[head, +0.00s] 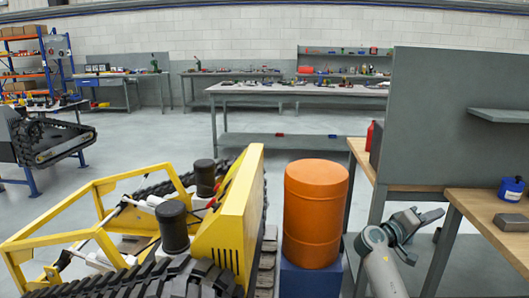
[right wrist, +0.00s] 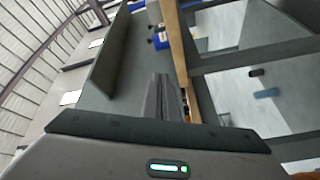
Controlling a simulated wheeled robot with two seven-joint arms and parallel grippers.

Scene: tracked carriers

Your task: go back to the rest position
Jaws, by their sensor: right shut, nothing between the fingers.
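My right gripper (head: 428,218) shows at the lower right of the head view, raised in front of the wooden-topped workbench (head: 488,212). Its fingers are together with nothing between them. In the right wrist view the closed fingers (right wrist: 162,98) point toward the bench and its grey panel. My left gripper is out of view.
An orange barrel (head: 316,215) on a blue base stands left of my right arm. A yellow-framed tracked carrier (head: 228,222) fills the lower left. A tall grey panel (head: 450,120) rises from the bench at right. Open floor (head: 165,140) lies beyond.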

